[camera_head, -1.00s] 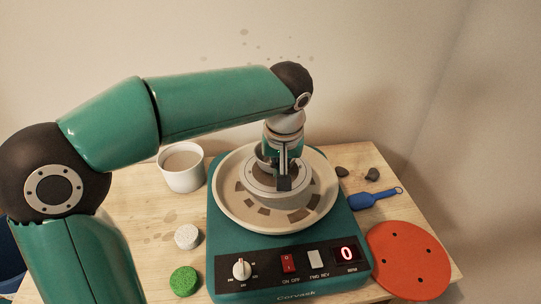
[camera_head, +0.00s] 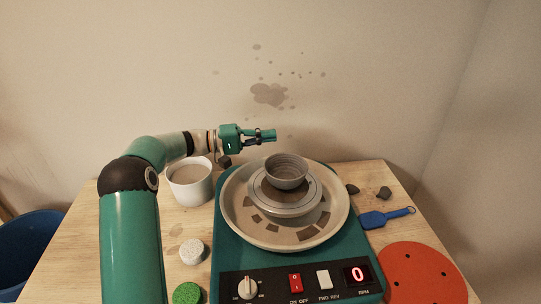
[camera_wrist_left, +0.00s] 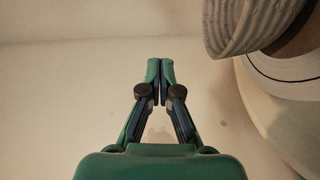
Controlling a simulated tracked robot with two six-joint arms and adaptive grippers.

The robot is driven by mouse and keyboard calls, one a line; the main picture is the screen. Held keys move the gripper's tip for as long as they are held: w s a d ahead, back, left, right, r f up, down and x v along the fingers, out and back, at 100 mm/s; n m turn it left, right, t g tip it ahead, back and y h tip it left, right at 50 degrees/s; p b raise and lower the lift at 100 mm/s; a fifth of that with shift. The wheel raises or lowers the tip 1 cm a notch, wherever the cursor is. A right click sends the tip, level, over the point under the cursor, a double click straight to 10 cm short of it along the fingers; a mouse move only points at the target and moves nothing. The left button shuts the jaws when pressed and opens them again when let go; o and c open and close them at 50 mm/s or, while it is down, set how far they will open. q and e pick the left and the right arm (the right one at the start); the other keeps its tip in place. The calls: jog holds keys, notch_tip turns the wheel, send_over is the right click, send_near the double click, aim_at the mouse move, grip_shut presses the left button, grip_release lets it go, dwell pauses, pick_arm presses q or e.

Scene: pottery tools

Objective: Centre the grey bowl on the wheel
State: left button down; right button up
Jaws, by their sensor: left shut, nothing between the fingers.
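The grey bowl (camera_head: 286,171) sits upright on the wheel (camera_head: 284,197), a round grey disc inside the pale splash pan (camera_head: 240,222) of the teal wheel unit. The bowl appears near the disc's middle, perhaps towards its far side; I cannot tell exactly. In the left wrist view, the ribbed bowl (camera_wrist_left: 238,28) shows at the upper right, above the edge of the disc (camera_wrist_left: 290,68). My left gripper (camera_head: 273,135) is shut and empty, behind and above the bowl, apart from it. Its closed fingertips (camera_wrist_left: 160,66) also show in the left wrist view. My right gripper is not in view.
A white cup (camera_head: 190,184) of brownish liquid stands left of the pan. A pale round piece (camera_head: 192,251) and a green sponge (camera_head: 187,293) lie at front left. A blue tool (camera_head: 385,218), dark lumps (camera_head: 384,193) and an orange disc (camera_head: 424,275) lie at right.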

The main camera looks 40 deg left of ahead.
aim_at(286, 174)
pick_arm(q)
jog(key=s+a+f+n+t+y, duration=0.1)
jog(key=s+a+f+n+y, duration=0.25)
jog(key=a+f, duration=0.35)
jog(key=shift+m+h, duration=0.45)
jog(key=shift+w+d+r+p, duration=0.35)
jog(key=shift+w+d, duration=0.4)
jog(key=shift+d, duration=0.55)
jog(key=shift+w+d+r+p, duration=0.1)
jog(key=shift+w+d+p, duration=0.5)
jog(key=shift+d, duration=0.65)
jog(key=shift+w+d+r+p, duration=0.3)
jog(key=shift+w+d, duration=0.55)
jog(key=shift+d, duration=0.45)
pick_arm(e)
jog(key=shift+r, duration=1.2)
